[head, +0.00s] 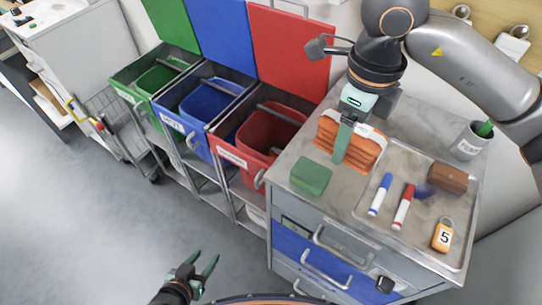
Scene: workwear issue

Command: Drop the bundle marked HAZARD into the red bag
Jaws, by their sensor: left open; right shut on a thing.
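An orange folded bundle (372,155) with a pale band is at the back left of the grey cabinet top; its marking is too small to read. My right gripper (342,150) reaches down from above and is shut on this orange bundle. I cannot tell whether the bundle touches the surface. The red bag (268,133) lines the open bin with the raised red lid (290,45), left of the cabinet. My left gripper (203,272) is open and empty, low over the floor at the bottom of the head view.
Blue (212,98) and green (158,77) bags stand in open bins further left. A green block (311,177) lies near the cabinet's left edge. A metal tray (432,250) holds two markers, a brown block and an orange padlock. A cup (468,143) stands behind.

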